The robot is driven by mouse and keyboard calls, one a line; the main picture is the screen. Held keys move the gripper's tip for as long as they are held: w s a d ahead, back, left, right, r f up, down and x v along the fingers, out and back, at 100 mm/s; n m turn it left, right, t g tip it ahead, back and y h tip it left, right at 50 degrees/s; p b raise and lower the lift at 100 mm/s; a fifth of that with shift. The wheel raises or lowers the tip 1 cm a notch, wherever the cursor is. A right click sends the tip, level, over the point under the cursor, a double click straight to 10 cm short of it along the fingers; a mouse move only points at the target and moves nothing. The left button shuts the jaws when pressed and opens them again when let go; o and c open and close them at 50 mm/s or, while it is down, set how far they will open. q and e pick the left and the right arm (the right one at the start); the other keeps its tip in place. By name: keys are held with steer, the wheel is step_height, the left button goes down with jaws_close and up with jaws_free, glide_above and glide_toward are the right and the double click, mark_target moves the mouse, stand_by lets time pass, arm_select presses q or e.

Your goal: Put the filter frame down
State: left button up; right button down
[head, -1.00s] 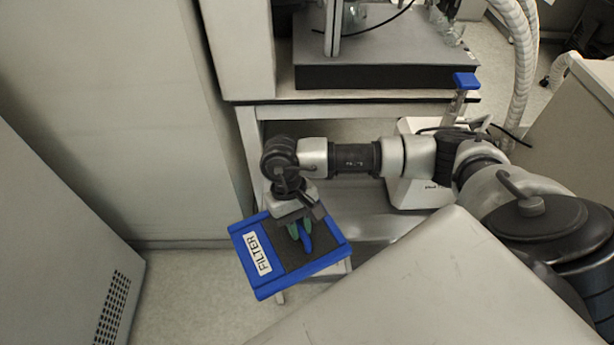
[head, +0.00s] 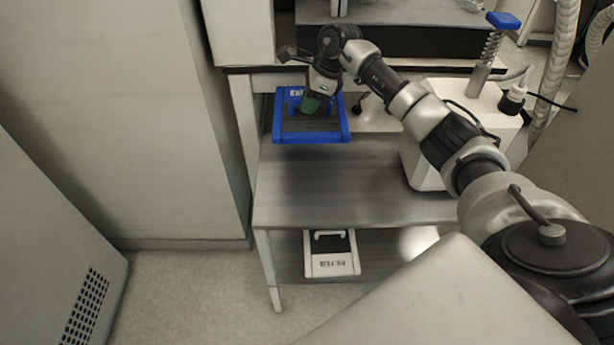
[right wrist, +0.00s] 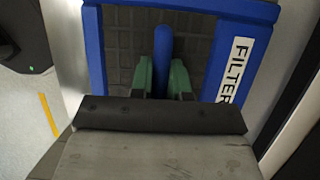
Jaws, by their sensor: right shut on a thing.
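The blue filter frame (head: 311,137) with a dark mesh is at the back left of the grey shelf table, in the head view. My right gripper (head: 311,103) is above it and shut on its blue handle. In the right wrist view the green fingertips (right wrist: 163,80) sit on both sides of the handle (right wrist: 163,50), and the FILTER label (right wrist: 236,70) is at the right. The frame looks roughly level; I cannot tell whether it touches the shelf. My left gripper is not in view.
The upper shelf (head: 345,190) is bare in front of the frame. A white filter frame (head: 332,262) lies on the lower shelf. A white device (head: 425,165) stands to the right. A cabinet (head: 238,40) and a dark-edged upper deck (head: 400,42) are close above.

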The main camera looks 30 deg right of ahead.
steer(key=s+a+f, duration=0.4)
steer(key=s+a, duration=0.1)
steer(key=s+a+f, duration=0.3)
steer(key=shift+a, duration=0.15)
steer(key=shift+w, duration=0.1)
steer(key=shift+f+b, duration=0.4)
steer(key=shift+b, duration=0.05)
step_height(320, 180, down, 3)
steer(key=shift+r+b, duration=0.1)
steer(key=shift+b, duration=0.85)
steer(key=c, duration=1.1)
jaws_free()
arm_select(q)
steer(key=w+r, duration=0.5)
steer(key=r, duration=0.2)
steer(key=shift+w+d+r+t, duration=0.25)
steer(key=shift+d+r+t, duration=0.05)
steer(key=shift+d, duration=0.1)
